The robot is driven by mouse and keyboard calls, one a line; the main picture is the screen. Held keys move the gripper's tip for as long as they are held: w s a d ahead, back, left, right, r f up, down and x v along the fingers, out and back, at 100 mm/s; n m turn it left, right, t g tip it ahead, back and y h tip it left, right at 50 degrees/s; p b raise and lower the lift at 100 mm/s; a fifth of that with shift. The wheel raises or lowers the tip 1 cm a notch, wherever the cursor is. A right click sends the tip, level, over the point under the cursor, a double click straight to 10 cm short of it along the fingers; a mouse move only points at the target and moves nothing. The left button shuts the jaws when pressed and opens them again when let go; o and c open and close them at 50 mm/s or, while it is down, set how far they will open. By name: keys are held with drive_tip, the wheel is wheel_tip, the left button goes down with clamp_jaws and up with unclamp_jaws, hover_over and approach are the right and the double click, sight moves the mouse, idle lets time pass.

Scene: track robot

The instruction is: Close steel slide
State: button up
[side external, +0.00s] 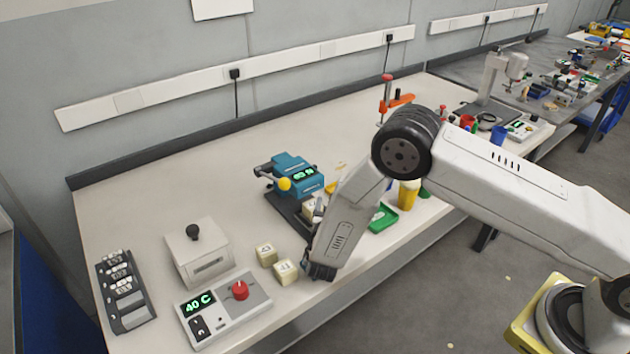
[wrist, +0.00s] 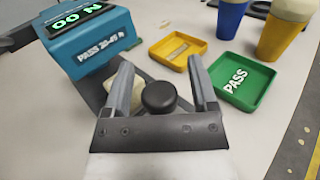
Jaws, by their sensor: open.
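In the wrist view, my gripper (wrist: 160,82) is open, with one grey finger on each side of a round black knob (wrist: 159,97). I cannot tell whether the fingers touch the knob. The steel slide is not clearly visible; what the knob sits on is hidden by the gripper. A teal tester (wrist: 88,38) marked "PASS 20-45 N" stands to the left, also in the side view (side external: 292,170). A cream block is partly hidden behind the left finger. In the side view, my arm hides most of the gripper, close to the tester's dark base (side external: 284,206).
A yellow tray (wrist: 191,67) and a green "PASS" tray (wrist: 264,90) lie to the right, with blue and yellow cups behind. In the side view, a white lidded box (side external: 198,255), a 40 C control unit (side external: 222,308) and two cream cubes (side external: 266,255) stand to the left.

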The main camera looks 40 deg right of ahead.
drive_tip(key=shift+v, duration=3.9)
drive_tip(key=shift+s+a+r, duration=0.1)
drive_tip(key=c, duration=0.7)
drive_tip(key=shift+s+a, duration=0.15)
drive_tip(key=shift+s, duration=0.1)
clamp_jaws()
drive_tip(key=s+a+r+n+t+y, duration=0.1)
drive_tip(key=s+a+r+n+y, duration=0.2)
drive_tip(key=s, duration=0.7)
drive_tip(key=shift+s+n+t+y, duration=0.3)
drive_tip(key=shift+s+y, duration=0.05)
drive_tip(key=shift+y, duration=0.85)
